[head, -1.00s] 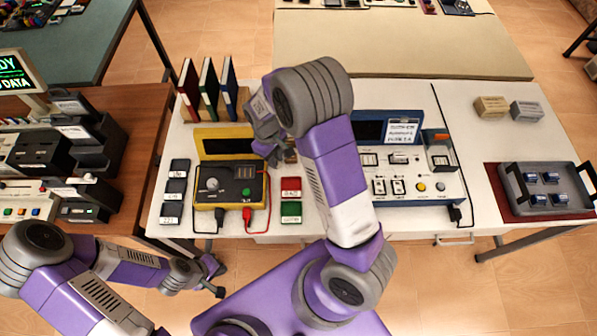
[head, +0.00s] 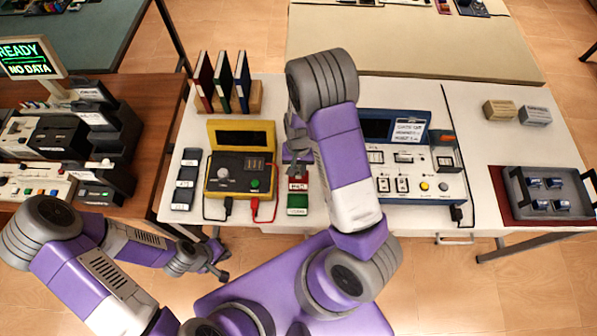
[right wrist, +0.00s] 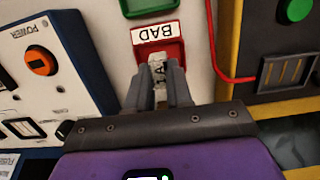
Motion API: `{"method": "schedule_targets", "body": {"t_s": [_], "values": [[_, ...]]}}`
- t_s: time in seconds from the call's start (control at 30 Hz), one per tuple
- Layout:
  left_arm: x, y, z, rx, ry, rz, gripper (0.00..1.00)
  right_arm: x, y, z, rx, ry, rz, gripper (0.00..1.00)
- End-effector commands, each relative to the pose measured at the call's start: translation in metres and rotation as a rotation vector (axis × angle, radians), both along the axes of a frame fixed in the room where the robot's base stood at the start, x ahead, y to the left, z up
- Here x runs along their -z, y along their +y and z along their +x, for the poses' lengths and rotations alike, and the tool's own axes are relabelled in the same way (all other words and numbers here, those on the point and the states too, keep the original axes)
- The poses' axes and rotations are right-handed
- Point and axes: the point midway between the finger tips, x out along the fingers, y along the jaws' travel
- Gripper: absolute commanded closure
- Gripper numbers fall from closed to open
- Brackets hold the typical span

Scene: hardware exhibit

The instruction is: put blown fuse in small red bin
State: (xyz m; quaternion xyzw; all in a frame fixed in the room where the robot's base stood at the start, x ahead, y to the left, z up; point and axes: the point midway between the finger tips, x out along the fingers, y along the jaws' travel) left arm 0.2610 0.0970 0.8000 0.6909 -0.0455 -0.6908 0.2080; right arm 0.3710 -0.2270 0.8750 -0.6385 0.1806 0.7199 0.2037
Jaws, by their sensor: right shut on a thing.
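The small red bin (head: 298,184), labelled BAD, stands on the white table right of the yellow tester. It also shows in the right wrist view (right wrist: 174,50), just beyond the fingertips. My right gripper (head: 295,166) is at the bin's far side in the head view. In the right wrist view my right gripper (right wrist: 158,70) is shut on a small pale and metallic fuse (right wrist: 160,94), with the fingertips overlapping the bin's near edge. I cannot tell their height above it. My left gripper (head: 220,262) is empty in front of the table, its fingers apart.
A green bin (head: 297,203) stands directly in front of the red one. The yellow tester (head: 240,183) with a red lead is left, the blue-framed console (head: 410,187) right.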

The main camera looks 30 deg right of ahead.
Motion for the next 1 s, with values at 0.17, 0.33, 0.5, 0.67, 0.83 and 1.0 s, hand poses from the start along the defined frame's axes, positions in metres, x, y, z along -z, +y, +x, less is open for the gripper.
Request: {"method": "schedule_targets", "body": {"t_s": [0.17,0.33,0.5,0.67,0.83,1.0], "values": [[0.006,0.0,0.0,0.0,0.0,0.0,1.0,0.027,0.0,-0.001,0.001,0.003,-0.001,1.0],[0.005,0.0,0.0,0.0,0.0,0.0,1.0,0.027,0.0,0.0,-0.001,-0.001,0.0,1.0],[0.007,0.0,0.0,0.0,0.0,0.0,1.0,0.03,0.0,0.0,-0.001,0.0,0.0,1.0],[0.008,0.0,0.0,0.0,0.0,0.0,1.0,0.031,0.0,0.0,-0.001,0.0,0.0,0.69],[0.008,0.0,0.0,0.0,0.0,0.0,1.0,0.031,0.0,0.0,-0.001,0.0,0.0,0.69],[0.004,0.0,0.0,0.0,0.0,0.0,1.0,0.026,0.0,0.0,-0.001,0.0,0.0,0.69]]}}
